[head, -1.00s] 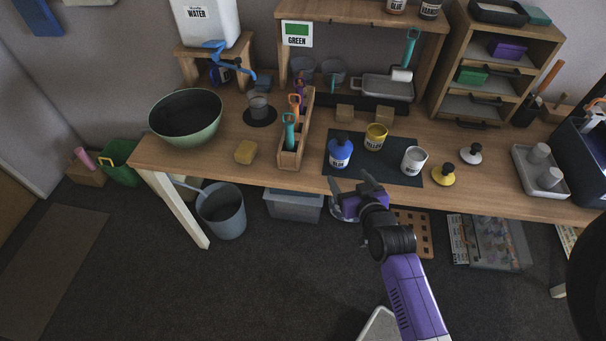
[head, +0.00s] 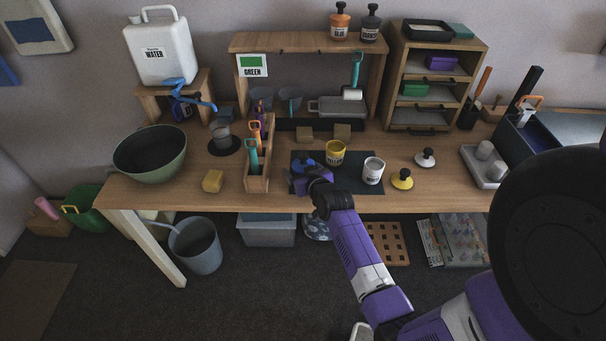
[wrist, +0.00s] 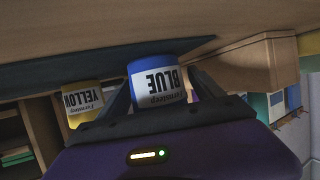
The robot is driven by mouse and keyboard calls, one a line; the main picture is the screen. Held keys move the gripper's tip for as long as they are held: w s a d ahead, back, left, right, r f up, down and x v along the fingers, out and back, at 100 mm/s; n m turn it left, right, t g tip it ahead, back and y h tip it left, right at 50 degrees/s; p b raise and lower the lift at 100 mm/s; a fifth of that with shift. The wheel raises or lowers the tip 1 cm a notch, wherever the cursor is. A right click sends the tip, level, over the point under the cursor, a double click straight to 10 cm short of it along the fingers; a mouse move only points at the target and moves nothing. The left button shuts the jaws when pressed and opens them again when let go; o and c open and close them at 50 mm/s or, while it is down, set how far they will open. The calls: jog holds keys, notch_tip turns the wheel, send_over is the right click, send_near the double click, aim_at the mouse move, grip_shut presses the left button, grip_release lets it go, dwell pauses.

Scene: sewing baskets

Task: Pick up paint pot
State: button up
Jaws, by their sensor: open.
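The blue paint pot (wrist: 156,82), with a white BLUE label, stands between the two fingers of my gripper in the wrist view. In the head view my gripper (head: 303,170) covers most of it, and only a bit of blue (head: 307,162) shows. The fingers are open, one on each side of the pot; contact cannot be told. The yellow pot (head: 335,152) stands to the right on the dark mat (head: 352,186), and also shows at the left of the wrist view (wrist: 83,101). The white pot (head: 373,171) stands farther right on the mat.
A wooden tool holder (head: 257,184) stands close on the left. Two small wooden blocks (head: 342,131) lie behind the mat. Yellow (head: 402,179) and white (head: 425,157) knobbed stampers stand to the right. A GREEN card (head: 253,66) hangs on the shelf.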

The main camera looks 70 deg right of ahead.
jog(key=shift+w+d+f, duration=0.2)
jog(key=shift+w+d, duration=0.05)
jog(key=shift+d, duration=0.05)
jog(key=c, duration=1.4)
jog(key=shift+c, duration=1.3)
jog(key=shift+r, duration=0.2)
